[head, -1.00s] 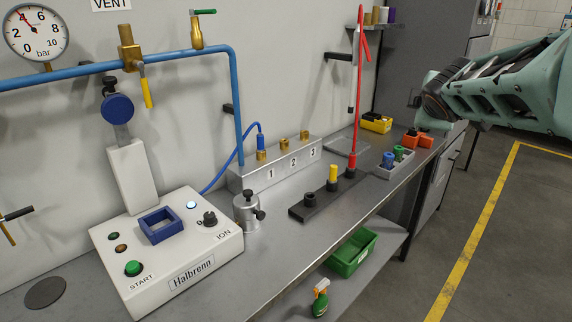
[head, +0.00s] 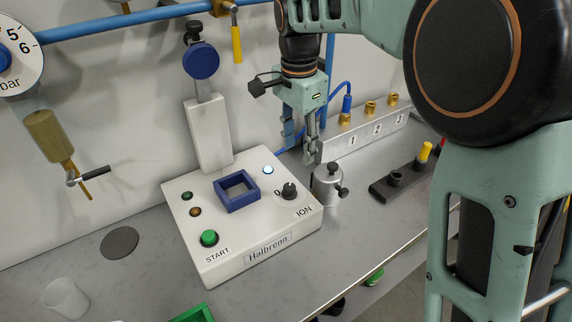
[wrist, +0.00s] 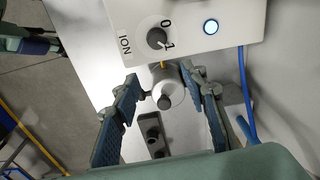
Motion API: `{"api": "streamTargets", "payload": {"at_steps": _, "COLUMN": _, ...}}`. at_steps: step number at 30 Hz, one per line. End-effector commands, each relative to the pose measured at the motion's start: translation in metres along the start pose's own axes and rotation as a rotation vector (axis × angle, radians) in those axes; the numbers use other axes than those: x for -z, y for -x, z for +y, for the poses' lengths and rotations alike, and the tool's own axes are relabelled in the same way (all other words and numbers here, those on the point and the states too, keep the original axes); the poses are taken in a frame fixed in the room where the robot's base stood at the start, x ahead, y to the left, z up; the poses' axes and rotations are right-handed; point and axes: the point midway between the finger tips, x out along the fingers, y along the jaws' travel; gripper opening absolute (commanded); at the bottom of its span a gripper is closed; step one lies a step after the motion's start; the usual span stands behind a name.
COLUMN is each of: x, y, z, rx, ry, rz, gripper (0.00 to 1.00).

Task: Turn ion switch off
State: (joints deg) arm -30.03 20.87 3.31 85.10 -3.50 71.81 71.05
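The ION switch is a black rotary knob (head: 289,191) on the right of the white Halbrenn box (head: 215,268). The wrist view shows the knob (wrist: 156,38) between the marks 0 and 1, its pale pointer seemingly towards 1. A round indicator light (head: 268,170) beside it glows white-blue; it also shows in the wrist view (wrist: 211,26). My gripper (head: 300,148) hangs fingers down above and behind the box's right side, apart from the knob. In the wrist view its fingers (wrist: 161,75) are spread wide, with nothing held between them.
A small metal cylinder with a black knob (head: 327,188) stands just right of the box. The numbered metal block (head: 365,138) and blue hose are behind. A green START button (head: 209,238) and blue square frame (head: 236,191) are on the box. A cup (head: 65,298) stands left.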

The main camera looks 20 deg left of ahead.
Motion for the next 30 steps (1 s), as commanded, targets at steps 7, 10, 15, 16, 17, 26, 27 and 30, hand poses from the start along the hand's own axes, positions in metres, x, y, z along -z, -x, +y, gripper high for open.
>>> {"api": "streamTargets", "payload": {"at_steps": 7, "x": -0.022, "y": -0.012, "z": 0.0, "rx": -0.031, "ry": -0.065, "rz": -0.052, "gripper": 0.4}}
{"api": "streamTargets", "payload": {"at_steps": 10, "x": -0.023, "y": -0.028, "z": 0.001, "rx": -0.032, "ry": -0.065, "rz": -0.052, "gripper": 0.4}}
{"api": "streamTargets", "payload": {"at_steps": 15, "x": -0.024, "y": -0.061, "z": 0.002, "rx": -0.031, "ry": -0.064, "rz": -0.051, "gripper": 0.4}}
{"api": "streamTargets", "payload": {"at_steps": 16, "x": -0.024, "y": -0.067, "z": 0.002, "rx": -0.031, "ry": -0.064, "rz": -0.051, "gripper": 0.4}}
{"api": "streamTargets", "payload": {"at_steps": 17, "x": -0.025, "y": -0.072, "z": 0.002, "rx": -0.031, "ry": -0.063, "rz": -0.051, "gripper": 0.4}}
{"api": "streamTargets", "payload": {"at_steps": 26, "x": -0.026, "y": -0.106, "z": 0.002, "rx": -0.028, "ry": -0.063, "rz": -0.049, "gripper": 0.4}}
{"api": "streamTargets", "payload": {"at_steps": 27, "x": -0.026, "y": -0.107, "z": 0.002, "rx": -0.028, "ry": -0.063, "rz": -0.049, "gripper": 0.4}}
{"api": "streamTargets", "payload": {"at_steps": 30, "x": -0.026, "y": -0.109, "z": 0.002, "rx": -0.027, "ry": -0.063, "rz": -0.048, "gripper": 0.4}}
